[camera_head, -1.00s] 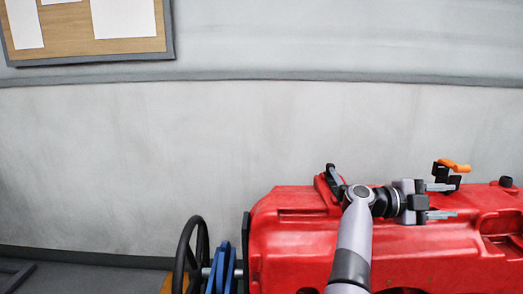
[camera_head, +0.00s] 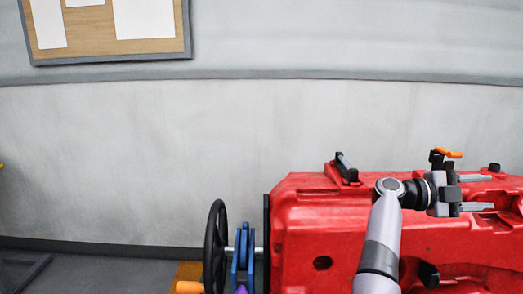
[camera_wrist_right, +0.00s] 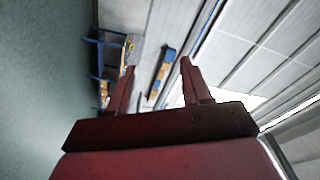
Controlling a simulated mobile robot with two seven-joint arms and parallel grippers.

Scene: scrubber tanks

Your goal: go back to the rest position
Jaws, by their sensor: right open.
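My right gripper (camera_head: 482,193) is open and empty over the upper part of a red scrubber tank (camera_head: 330,235) in the head view. Its two fingers point to the right and are apart. In the right wrist view the gripper (camera_wrist_right: 158,85) shows two separate fingers with nothing between them. My right arm comes up from the bottom, in front of the tank. My left gripper is not in view.
An orange-handled black latch (camera_head: 445,156) and a black latch (camera_head: 344,168) stand on the tank's top. A black wheel (camera_head: 214,245) and a blue part (camera_head: 243,258) are left of the tank. A pinboard (camera_head: 105,32) hangs on the pale wall. The left floor looks mostly clear.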

